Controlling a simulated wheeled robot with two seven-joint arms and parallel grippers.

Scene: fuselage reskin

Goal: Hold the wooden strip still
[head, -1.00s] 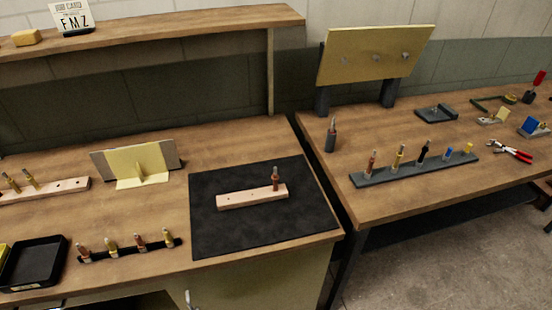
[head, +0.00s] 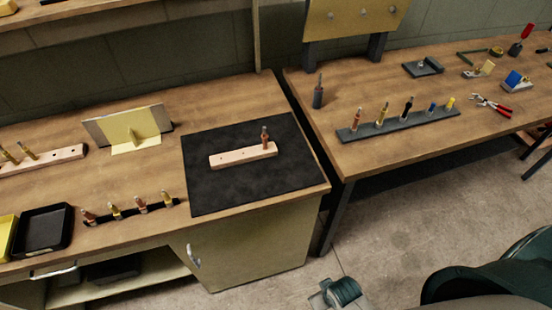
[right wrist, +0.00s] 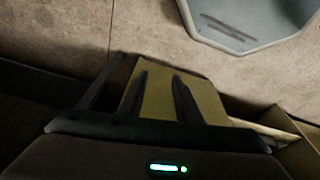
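A pale wooden strip (head: 240,155) lies flat on the black mat (head: 215,192) at the front right of the left bench in the head view. A copper-coloured pin with a dark tip (head: 265,138) stands upright near its right end. A second, longer wooden strip (head: 62,158) with gold-coloured pins lies at the far left. My right gripper (right wrist: 160,95) shows in the right wrist view with its two dark fingers apart and nothing between them. It is away from the strip, with floor and a yellowish panel behind it. My left gripper is not in view.
A black strip with several pins (head: 130,211) and a black tray (head: 43,231) sit left of the mat. A panel on a yellow stand (head: 128,128) is behind. The right bench (head: 365,155) holds a dark rack (head: 398,125) and pliers (head: 492,105). A gap separates the benches.

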